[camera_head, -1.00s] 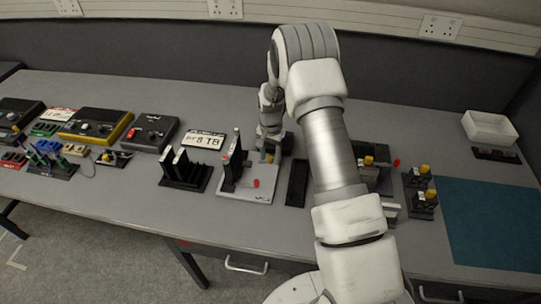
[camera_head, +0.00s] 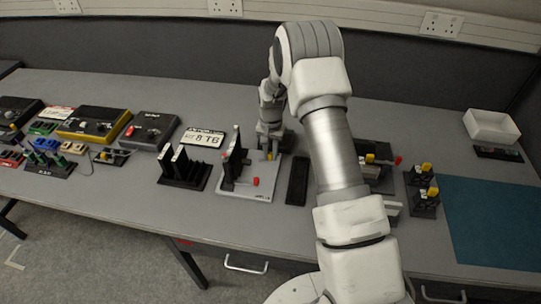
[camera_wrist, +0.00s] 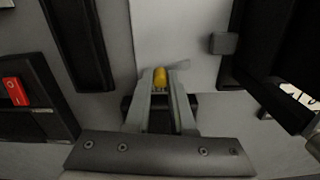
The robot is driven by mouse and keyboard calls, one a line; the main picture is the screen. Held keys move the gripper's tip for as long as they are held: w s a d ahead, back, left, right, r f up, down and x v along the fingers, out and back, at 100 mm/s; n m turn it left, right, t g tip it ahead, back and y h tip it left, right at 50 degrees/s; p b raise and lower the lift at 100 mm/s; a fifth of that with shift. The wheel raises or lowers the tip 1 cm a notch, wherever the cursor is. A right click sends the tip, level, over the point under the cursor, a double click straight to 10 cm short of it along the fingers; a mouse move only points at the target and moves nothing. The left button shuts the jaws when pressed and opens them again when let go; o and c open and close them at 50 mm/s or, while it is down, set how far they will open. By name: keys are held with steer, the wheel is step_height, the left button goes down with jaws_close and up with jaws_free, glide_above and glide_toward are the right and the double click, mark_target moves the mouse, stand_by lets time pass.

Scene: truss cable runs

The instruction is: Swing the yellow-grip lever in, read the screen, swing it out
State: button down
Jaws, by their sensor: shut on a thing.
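My gripper (camera_wrist: 160,100) is shut on the yellow grip (camera_wrist: 160,77) of the lever, which sits between its fingertips in the wrist view. In the head view the yellow grip (camera_head: 270,156) shows as a small patch below my wrist, at the right side of a light grey base plate (camera_head: 245,190). A black upright panel (camera_head: 234,160) stands on that plate, with a red knob (camera_head: 256,181) in front of it. The white screen (camera_head: 203,138) behind and to the left shows large dark characters, seemingly "8 TG". The lever's arm is mostly hidden.
Black slotted stands (camera_head: 184,170) are left of the plate, and a dark flat block (camera_head: 298,181) is right of it. Yellow-topped fixtures (camera_head: 424,190) stand further right, by a clear teal mat (camera_head: 495,225). A white bin (camera_head: 490,126) is at the back right.

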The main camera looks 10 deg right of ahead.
steer(key=n+b, duration=0.1)
steer(key=w+n, duration=0.1)
steer(key=shift+f+n+b, duration=0.1)
steer(key=shift+n+b, duration=0.3)
steer(key=shift+w+a+n+b, duration=0.1)
steer(key=shift+w+n+b, duration=0.1)
steer(key=shift+n, duration=0.3)
steer(key=shift+w+n+b, duration=0.1)
steer(key=shift+n+b, duration=0.1)
steer(key=shift+n, duration=0.3)
steer(key=c, duration=0.8)
jaws_free()
steer(key=shift+o, duration=0.2)
step_height(320, 180, up, 18)
steer(key=shift+f+p, duration=0.15)
steer(key=shift+p, duration=0.15)
steer(key=shift+s, duration=0.1)
